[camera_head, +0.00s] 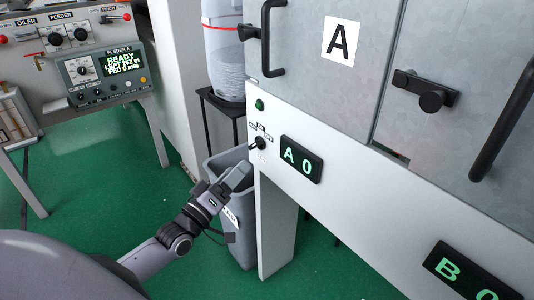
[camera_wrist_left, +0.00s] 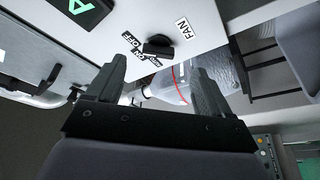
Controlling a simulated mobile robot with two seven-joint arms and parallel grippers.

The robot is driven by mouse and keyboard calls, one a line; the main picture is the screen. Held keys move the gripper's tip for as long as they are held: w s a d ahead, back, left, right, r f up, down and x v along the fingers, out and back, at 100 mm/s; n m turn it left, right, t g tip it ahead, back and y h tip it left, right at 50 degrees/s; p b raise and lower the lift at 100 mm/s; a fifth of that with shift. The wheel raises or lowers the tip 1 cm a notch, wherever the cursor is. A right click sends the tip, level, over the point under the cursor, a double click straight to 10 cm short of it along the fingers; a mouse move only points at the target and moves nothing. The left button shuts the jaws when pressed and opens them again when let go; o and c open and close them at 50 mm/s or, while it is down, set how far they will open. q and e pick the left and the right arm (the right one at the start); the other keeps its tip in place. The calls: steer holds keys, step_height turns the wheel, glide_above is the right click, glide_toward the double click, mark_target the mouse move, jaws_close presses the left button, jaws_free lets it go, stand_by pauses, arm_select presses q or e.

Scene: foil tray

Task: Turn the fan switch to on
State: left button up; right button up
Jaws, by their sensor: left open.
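The fan switch is a black rotary knob (camera_head: 260,144) on the white front panel, left of the "A 0" display. In the left wrist view the knob (camera_wrist_left: 158,46) sits beside a "FAN" label (camera_wrist_left: 184,28), with OFF, ON and another small label around its other side. I cannot tell surely which label it points to. My left gripper (camera_head: 240,172) is just below and left of the knob in the head view. In the wrist view its open fingers (camera_wrist_left: 158,68) straddle the view below the knob, empty and apart from it. My right gripper is out of view.
A green indicator (camera_head: 260,104) is above the switch, and the "A 0" display (camera_head: 301,160) is to its right. A grey bin (camera_head: 228,163) stands behind my left gripper. A black door handle (camera_head: 271,38) juts out above. A feeder console (camera_head: 100,68) stands at the left.

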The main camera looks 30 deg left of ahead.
mark_target(253, 148)
arm_select(q)
steer(key=shift+a+r+b+x, duration=0.1)
steer(key=shift+x, duration=1.2)
steer(key=shift+a+r+b+x, duration=0.1)
steer(key=shift+x, duration=1.15)
steer(key=shift+a+r+b+x, duration=0.1)
steer(key=shift+r+x, duration=0.05)
steer(key=shift+x, duration=1.15)
steer(key=c, duration=1)
